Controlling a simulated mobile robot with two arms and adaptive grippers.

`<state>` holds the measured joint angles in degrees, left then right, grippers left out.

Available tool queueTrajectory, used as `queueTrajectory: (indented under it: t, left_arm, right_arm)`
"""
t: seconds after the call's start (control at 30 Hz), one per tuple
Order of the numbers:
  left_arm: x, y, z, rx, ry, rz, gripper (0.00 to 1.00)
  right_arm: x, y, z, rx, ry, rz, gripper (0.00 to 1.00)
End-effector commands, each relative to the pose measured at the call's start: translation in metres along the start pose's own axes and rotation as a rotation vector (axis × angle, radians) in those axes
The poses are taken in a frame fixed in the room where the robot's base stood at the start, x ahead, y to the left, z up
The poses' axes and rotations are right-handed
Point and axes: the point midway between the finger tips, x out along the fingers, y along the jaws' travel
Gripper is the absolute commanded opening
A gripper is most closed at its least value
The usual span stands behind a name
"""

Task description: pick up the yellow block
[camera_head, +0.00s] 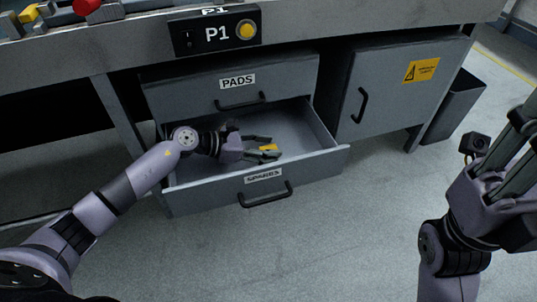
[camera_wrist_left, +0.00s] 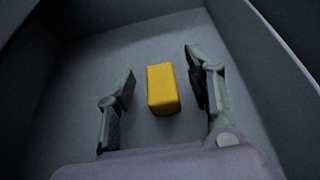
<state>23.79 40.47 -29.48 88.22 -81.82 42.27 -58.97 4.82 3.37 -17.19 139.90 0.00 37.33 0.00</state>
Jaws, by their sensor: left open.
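The yellow block (camera_head: 268,148) lies in the open drawer labelled SPARES (camera_head: 323,155). In the left wrist view the yellow block (camera_wrist_left: 162,89) stands out on the grey drawer floor. My left gripper (camera_head: 266,147) reaches into the drawer from the left. In the wrist view its open fingers (camera_wrist_left: 160,78) lie on either side of the block, with a gap on both sides.
The drawer walls rise close around my left gripper. Above is a shut PADS drawer (camera_head: 225,88). To the right are a cabinet door (camera_head: 385,95) with a handle and a dark bin (camera_head: 455,105). A P1 panel (camera_head: 216,33) hangs from the bench edge. The floor in front is clear.

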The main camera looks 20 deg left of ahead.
Motion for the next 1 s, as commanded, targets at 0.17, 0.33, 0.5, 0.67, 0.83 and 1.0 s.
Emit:
queueTrajectory:
  t: [0.17, 0.33, 0.5, 0.67, 0.83, 1.0]
  left_arm:
    - [0.0010, 0.0002, 0.0003, 0.000, 0.001, 0.001, 0.48]
    - [0.0008, 0.0002, 0.0002, 0.000, 0.001, 0.001, 0.41]
    - [0.0007, 0.0002, 0.0001, 0.000, 0.001, 0.001, 0.30]
    - [0.0006, 0.0002, 0.0000, 0.000, 0.001, 0.001, 0.19]
    - [0.0006, 0.0002, 0.0000, 0.001, 0.001, 0.001, 0.08]
    - [0.0005, 0.0003, 0.0001, 0.001, 0.001, 0.001, 0.01]
  right_arm:
    - [0.0010, 0.0000, -0.0002, 0.000, 0.002, -0.001, 0.29]
    - [0.0009, -0.0001, -0.0002, 0.000, 0.001, -0.001, 0.29]
    - [0.0008, -0.0002, -0.0002, 0.000, 0.001, -0.001, 0.29]
    - [0.0008, -0.0002, -0.0003, 0.000, 0.002, -0.001, 0.29]
    - [0.0008, -0.0002, -0.0003, 0.000, 0.002, -0.001, 0.29]
    - [0.0007, -0.0002, -0.0003, 0.000, 0.001, -0.001, 0.29]
